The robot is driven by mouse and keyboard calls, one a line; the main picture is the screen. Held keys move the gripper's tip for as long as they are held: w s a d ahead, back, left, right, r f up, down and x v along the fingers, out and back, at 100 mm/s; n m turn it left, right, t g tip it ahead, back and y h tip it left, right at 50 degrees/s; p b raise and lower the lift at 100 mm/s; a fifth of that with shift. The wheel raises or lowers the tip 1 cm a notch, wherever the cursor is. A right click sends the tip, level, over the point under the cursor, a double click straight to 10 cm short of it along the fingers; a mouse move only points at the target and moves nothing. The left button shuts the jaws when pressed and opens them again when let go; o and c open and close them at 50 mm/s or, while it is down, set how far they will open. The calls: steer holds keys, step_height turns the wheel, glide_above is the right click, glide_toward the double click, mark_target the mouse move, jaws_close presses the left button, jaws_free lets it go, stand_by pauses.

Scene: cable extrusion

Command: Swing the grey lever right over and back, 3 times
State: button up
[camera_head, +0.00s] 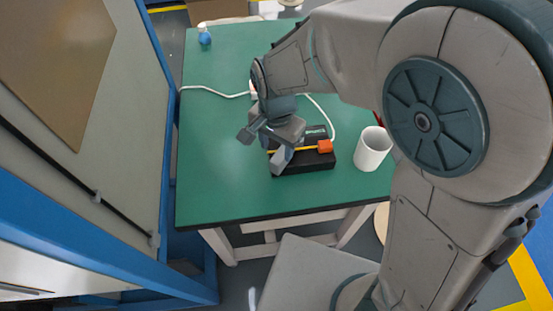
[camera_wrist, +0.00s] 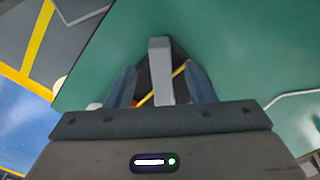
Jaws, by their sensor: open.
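The grey lever (camera_wrist: 161,70) shows in the wrist view as a pale upright bar between my two fingers, with a gap on each side. In the head view my gripper hides most of it, and I cannot clearly tell it from the fingers. My gripper (camera_head: 264,146) is open and low over the left part of the black box (camera_head: 306,166). The open fingers also show in the wrist view (camera_wrist: 160,84).
A white mug (camera_head: 373,149) stands just right of the box. A white cable (camera_head: 212,93) runs across the green table (camera_head: 220,180). A small blue item (camera_head: 205,38) lies at the far left. The table's left and front areas are clear. A blue-framed panel (camera_head: 165,100) stands left.

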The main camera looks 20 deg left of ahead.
mark_target(276, 160)
step_height(276, 160, down, 7)
steer(key=shift+r+b, duration=0.2)
steer(key=shift+b, duration=0.1)
jaws_close()
steer(key=shift+r, duration=0.1)
